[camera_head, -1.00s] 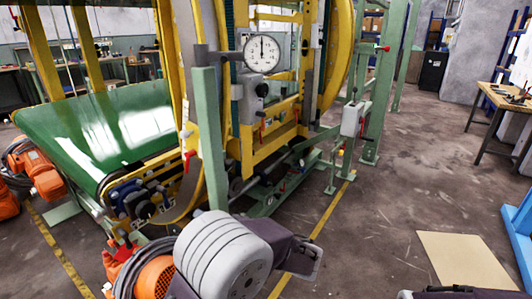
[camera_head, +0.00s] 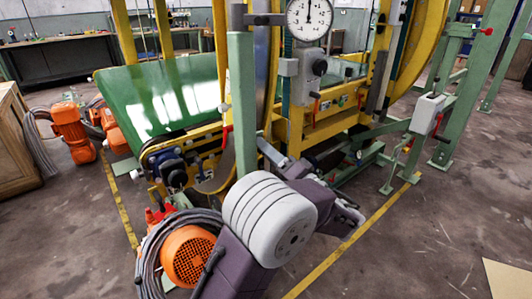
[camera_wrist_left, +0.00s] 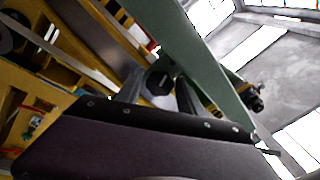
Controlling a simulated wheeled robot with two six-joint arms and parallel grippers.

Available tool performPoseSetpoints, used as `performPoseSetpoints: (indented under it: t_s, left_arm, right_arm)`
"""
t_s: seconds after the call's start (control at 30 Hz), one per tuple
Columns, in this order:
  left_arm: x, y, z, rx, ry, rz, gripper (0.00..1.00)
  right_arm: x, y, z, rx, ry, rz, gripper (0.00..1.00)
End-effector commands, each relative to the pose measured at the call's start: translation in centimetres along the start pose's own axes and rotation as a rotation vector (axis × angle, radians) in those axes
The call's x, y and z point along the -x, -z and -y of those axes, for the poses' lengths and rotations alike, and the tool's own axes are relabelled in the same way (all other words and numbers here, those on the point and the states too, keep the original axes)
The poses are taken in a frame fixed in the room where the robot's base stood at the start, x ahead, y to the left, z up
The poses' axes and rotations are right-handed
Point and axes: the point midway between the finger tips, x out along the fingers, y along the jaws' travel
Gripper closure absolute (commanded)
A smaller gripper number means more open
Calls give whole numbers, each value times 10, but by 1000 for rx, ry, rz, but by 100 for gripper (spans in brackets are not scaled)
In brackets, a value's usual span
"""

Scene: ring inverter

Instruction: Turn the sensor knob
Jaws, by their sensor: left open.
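The sensor knob (camera_head: 319,67) is a small dark round knob on a grey box under the white dial gauge (camera_head: 310,18) in the head view. My left gripper (camera_head: 316,184) is below the knob and clearly apart from it, in front of the machine frame. It is open and holds nothing. In the left wrist view its purple body fills the bottom, with grey fingers (camera_wrist_left: 158,92) above. A dark angular part shows between them; I cannot tell whether it is the knob. My right gripper is not in view.
A green upright post (camera_head: 242,110) stands left of the gauge, close to my left arm. The green conveyor belt (camera_head: 160,100) is behind on the left. A grey switch box (camera_head: 427,113) stands on the right. Orange motors (camera_head: 72,132) and a wooden crate (camera_head: 12,140) are at left.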

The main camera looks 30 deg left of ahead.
Motion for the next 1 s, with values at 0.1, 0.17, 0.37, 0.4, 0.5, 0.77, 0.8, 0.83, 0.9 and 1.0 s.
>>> performPoseSetpoints:
  t_s: [0.1, 0.17, 0.37, 0.4, 0.5, 0.77, 0.8, 0.83, 0.9, 1.0]
  left_arm:
    - [-8, 0, 0, 0, 1, 0, 55]
    - [-9, 0, 0, -1, 0, -1, 55]
    - [-8, 0, 0, -1, 0, -1, 64]
    - [-8, 0, 0, -1, 0, -1, 75]
    - [-8, 0, 0, -1, 0, -1, 100]
    - [-8, 1, 1, -26, 1, 0, 100]
    - [-8, 1, 1, -40, 1, 0, 100]
    - [-8, 1, 1, -52, 2, 0, 100]
    - [-8, 1, 2, -88, 3, 0, 100]
    - [-9, 2, 3, -155, 6, 0, 100]
  right_arm:
    - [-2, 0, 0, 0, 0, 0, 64]
    - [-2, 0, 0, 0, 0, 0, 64]
    - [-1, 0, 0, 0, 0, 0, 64]
    - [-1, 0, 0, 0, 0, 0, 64]
    - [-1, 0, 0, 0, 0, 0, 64]
    - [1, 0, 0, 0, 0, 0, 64]
    - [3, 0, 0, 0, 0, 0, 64]
    - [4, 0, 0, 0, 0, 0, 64]
    - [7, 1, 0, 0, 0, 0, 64]
    - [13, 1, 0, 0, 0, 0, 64]
